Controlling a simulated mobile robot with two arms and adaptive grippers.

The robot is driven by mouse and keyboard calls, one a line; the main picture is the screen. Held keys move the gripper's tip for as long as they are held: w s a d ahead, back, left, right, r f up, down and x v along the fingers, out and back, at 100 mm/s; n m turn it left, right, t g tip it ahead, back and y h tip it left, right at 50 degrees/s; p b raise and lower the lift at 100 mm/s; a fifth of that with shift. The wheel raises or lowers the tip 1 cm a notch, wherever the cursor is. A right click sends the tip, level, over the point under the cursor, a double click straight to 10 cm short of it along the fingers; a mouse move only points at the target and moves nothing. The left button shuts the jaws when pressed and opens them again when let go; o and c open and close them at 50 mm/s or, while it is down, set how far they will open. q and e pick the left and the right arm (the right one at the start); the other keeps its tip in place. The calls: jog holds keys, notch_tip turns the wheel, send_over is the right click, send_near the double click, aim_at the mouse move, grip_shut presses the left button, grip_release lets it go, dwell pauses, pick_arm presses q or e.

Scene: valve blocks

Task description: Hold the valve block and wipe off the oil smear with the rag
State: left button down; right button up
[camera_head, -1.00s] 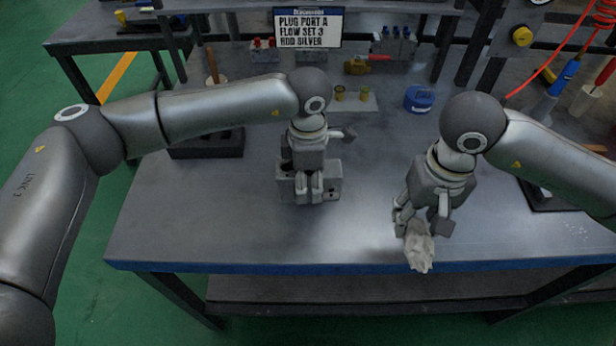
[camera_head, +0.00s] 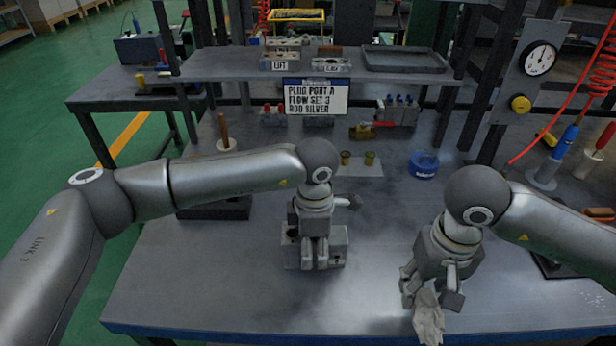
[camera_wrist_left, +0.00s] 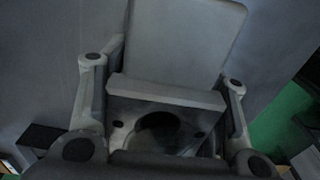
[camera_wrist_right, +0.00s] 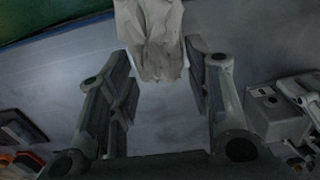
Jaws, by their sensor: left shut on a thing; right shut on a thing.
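The grey valve block (camera_head: 337,247) stands on the workbench near its middle. My left gripper (camera_head: 314,262) is over it from above and shut on it; the block fills the space between the fingers in the left wrist view (camera_wrist_left: 165,110). My right gripper (camera_head: 435,292) is shut on a crumpled pale rag (camera_head: 428,318), which hangs from the fingertips near the bench's front edge, right of the block. The rag also shows in the right wrist view (camera_wrist_right: 155,35). I cannot make out an oil smear on the visible faces of the block.
A sign (camera_head: 316,97) stands at the back, with several valve parts near it. A blue tape-like roll (camera_head: 424,164) and a pale plate (camera_head: 360,168) with two brass fittings lie behind the block. A dark tray (camera_head: 215,208) is at left. The bench between block and rag is clear.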

dwell(0.4)
pick_arm(q)
jog(key=shift+c, duration=2.4)
grip_release()
notch_tip(320, 180, up, 12)
